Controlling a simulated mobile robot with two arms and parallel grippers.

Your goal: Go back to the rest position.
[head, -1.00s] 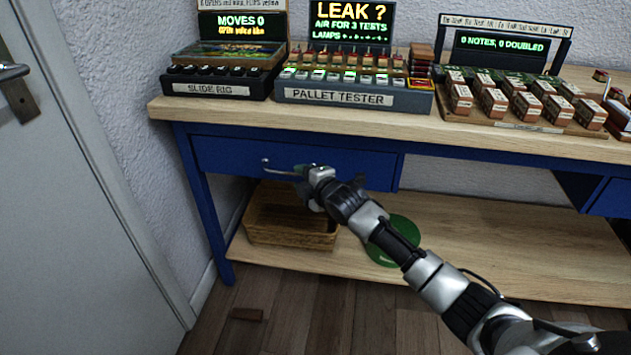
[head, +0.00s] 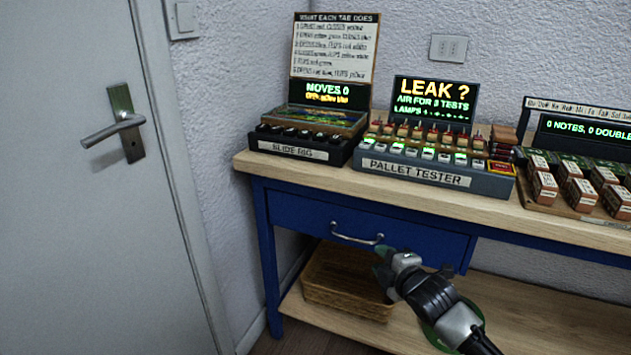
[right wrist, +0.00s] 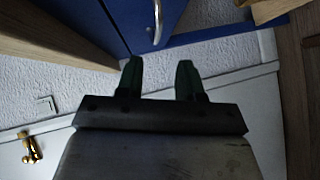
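My right gripper (head: 382,263) is in front of the blue drawer (head: 300,222) of the workbench, just below and to the right of its metal handle (head: 357,237). In the right wrist view its two dark green fingers (right wrist: 159,70) stand apart with nothing between them. The handle (right wrist: 157,22) shows beyond the fingertips there, apart from them. The drawer looks closed. My left gripper is in neither view now.
A wicker basket (head: 340,297) stands on the lower shelf (head: 300,310). The slide rig (head: 300,150), pallet tester (head: 420,176) and a rack of small boxes (head: 575,195) stand on the benchtop (head: 390,197). A grey door (head: 70,220) is at the left.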

